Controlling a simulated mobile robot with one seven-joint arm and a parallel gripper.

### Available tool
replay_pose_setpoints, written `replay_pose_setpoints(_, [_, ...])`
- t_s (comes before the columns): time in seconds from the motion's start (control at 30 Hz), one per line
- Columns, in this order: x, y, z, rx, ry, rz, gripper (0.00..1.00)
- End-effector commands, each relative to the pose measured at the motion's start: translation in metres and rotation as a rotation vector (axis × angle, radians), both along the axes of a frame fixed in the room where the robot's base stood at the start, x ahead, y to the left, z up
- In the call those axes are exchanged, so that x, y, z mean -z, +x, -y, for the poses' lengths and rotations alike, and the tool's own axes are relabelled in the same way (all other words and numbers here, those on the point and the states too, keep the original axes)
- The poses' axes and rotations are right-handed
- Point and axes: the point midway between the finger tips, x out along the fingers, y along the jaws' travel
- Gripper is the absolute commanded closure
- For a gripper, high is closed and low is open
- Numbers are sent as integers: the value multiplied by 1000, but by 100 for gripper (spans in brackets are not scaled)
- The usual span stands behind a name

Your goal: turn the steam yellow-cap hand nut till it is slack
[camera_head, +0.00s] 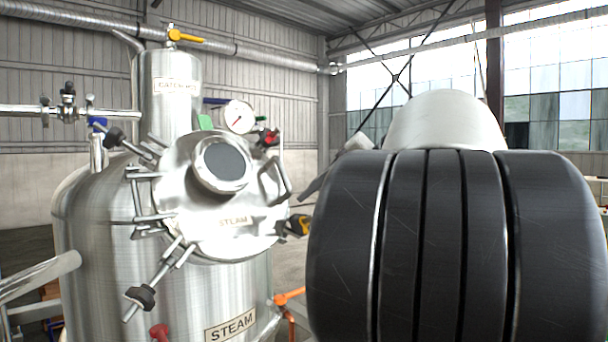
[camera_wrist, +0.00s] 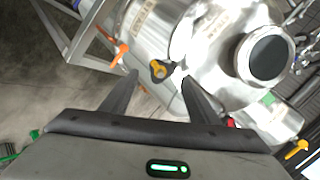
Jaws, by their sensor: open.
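The steam tank (camera_head: 95,230) stands on the left of the head view, with its round STEAM lid (camera_head: 205,200). The yellow-cap hand nut (camera_head: 299,225) is at the lid's right edge, black with a yellow cap. In the wrist view the same hand nut (camera_wrist: 158,70) appears between the two fingertips of my gripper (camera_wrist: 160,78). The fingers are spread open, and no contact with the nut shows. I cannot tell how far beyond the fingertips the nut lies. Whether its thread is tight or slack cannot be seen.
Other hand nuts with black knobs sit at the lid's upper left (camera_head: 114,137) and lower left (camera_head: 140,297). A red-capped one (camera_head: 270,138) is at the upper right, near a gauge (camera_head: 239,117). An orange valve handle (camera_head: 289,297) sticks out below. My arm blocks the right side.

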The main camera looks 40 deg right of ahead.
Motion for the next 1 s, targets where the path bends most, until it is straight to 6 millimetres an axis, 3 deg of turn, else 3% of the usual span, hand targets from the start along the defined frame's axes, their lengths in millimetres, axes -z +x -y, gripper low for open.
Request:
replay_pose_setpoints(0.2, [-37, -44, 13, 4, -3, 1, 45])
replay_pose_setpoints(0.5, [-68, -86, 23, 2, -1, -1, 45])
replay_pose_setpoints(1.0, [-74, -96, 25, -1, 0, 0, 45])
